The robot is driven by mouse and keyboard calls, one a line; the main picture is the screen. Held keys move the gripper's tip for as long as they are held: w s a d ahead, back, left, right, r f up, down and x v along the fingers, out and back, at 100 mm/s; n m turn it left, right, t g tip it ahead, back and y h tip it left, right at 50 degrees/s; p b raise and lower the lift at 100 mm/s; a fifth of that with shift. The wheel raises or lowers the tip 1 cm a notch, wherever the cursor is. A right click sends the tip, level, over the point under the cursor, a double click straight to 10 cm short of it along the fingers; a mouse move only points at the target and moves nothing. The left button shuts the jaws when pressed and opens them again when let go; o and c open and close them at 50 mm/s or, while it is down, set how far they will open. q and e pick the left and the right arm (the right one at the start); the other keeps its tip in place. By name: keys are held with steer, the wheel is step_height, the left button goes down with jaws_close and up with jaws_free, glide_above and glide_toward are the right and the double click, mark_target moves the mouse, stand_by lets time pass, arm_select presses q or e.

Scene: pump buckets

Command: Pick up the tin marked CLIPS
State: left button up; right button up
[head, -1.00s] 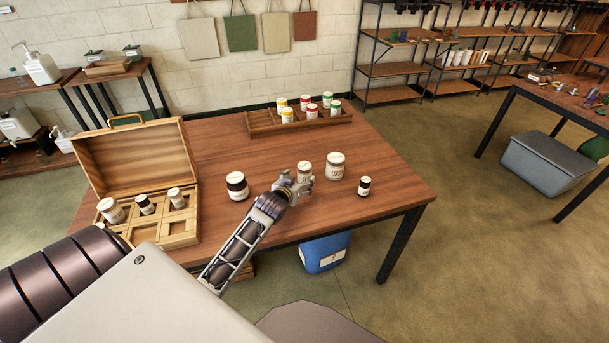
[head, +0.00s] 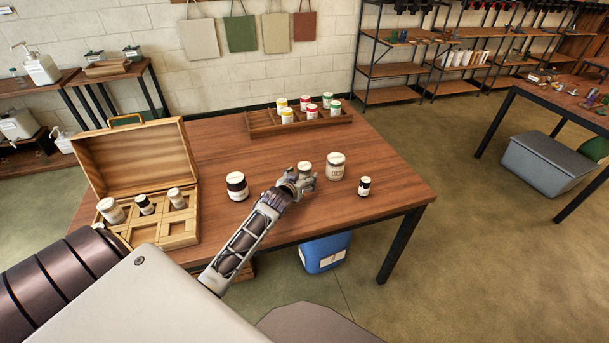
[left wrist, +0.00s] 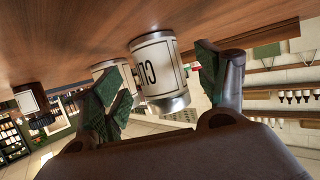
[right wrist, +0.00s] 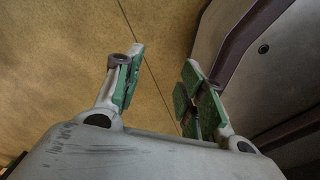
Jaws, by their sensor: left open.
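The tin marked CLIPS (left wrist: 160,72) is white and grey with a framed label; the letters CLI can be read in the left wrist view, upside down. It stands on the table in the gap between my left gripper's fingers (left wrist: 168,82). I cannot tell whether either finger touches it. In the head view the tin (head: 305,168) is partly hidden by my left gripper (head: 300,182), which is open at its near side. My right gripper (right wrist: 162,75) is open and empty, over bare floor.
A larger white tin (head: 336,167) stands just right. An open wooden case (head: 180,236) holds several jars at left. A rack (head: 262,126) of coloured-label jars stands at the back.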

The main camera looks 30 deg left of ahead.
mark_target(302, 177)
arm_select(q)
steer(key=shift+x, duration=1.65)
steer(key=c, duration=1.1)
steer(key=shift+r, duration=0.15)
steer(key=shift+c, duration=0.5)
steer(key=shift+r, duration=0.5)
step_height(302, 177, up, 8)
steer(key=shift+f+p, duration=0.15)
steer(key=shift+p, duration=0.25)
steer(key=shift+r, duration=0.5)
arm_select(e)
steer(key=shift+s+d+r, duration=0.1)
steer(key=shift+s+d, duration=0.1)
steer(key=shift+d, duration=0.3)
steer(key=shift+s+d+r, duration=0.1)
steer(key=shift+s+d, duration=0.05)
steer(key=shift+d, duration=0.3)
